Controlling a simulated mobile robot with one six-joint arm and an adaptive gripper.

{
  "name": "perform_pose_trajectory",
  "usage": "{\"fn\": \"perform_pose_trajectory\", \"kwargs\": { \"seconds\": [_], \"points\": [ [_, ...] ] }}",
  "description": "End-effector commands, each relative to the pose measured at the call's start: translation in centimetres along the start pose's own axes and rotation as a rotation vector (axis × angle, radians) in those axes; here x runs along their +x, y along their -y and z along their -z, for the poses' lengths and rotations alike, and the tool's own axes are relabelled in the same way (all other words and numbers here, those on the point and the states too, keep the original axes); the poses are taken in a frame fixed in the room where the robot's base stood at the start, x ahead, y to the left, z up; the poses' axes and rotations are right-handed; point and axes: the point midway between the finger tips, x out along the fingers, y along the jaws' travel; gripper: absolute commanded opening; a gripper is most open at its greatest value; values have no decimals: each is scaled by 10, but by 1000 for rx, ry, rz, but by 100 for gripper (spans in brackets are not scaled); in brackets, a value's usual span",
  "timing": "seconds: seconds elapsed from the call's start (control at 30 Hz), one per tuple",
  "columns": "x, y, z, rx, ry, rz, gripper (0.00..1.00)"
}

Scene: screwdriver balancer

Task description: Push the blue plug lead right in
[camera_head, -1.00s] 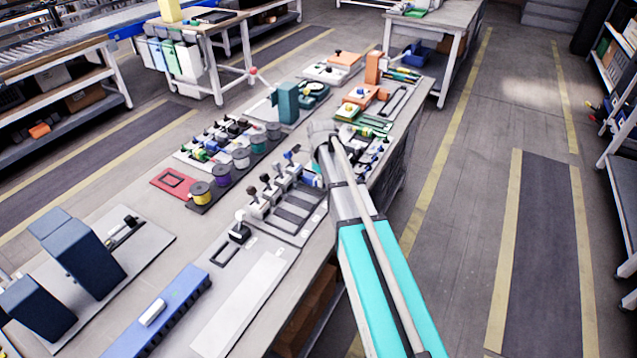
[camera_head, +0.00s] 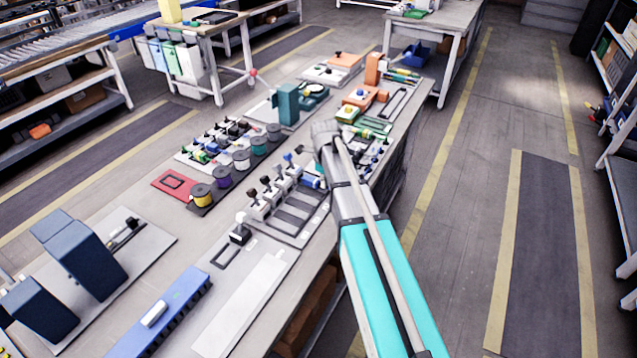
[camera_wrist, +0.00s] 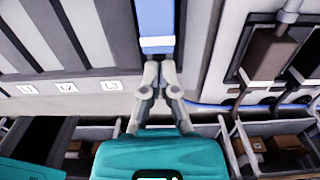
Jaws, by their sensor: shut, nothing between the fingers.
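The blue plug lead (camera_wrist: 156,20) shows at the top centre of the wrist view as a long blue body with a white band near its lower end. My gripper (camera_wrist: 160,66) is shut and empty, with its fingertips together at the plug's near end, just below the band. Whether they touch it I cannot tell. The plug's far end is out of the frame, so how deep it sits is hidden. In the head view my arm covers the gripper.
A grey slotted panel with labels L1, L2 and L3 (camera_wrist: 111,86) lies left of the plug. A brown plug (camera_wrist: 268,52) in a dark frame stands to the right. A thin blue cable (camera_wrist: 210,107) runs along the bench edge. Open bins with brown boxes lie below.

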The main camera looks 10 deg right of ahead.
Motion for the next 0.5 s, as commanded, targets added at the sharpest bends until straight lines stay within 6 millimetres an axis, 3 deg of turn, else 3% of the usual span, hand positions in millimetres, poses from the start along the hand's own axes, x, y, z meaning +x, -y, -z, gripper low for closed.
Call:
{"fn": "perform_pose_trajectory", "kwargs": {
  "seconds": [0.5],
  "points": [
    [-41, 0, 0, 0, 0, 0, 0]
  ]
}}
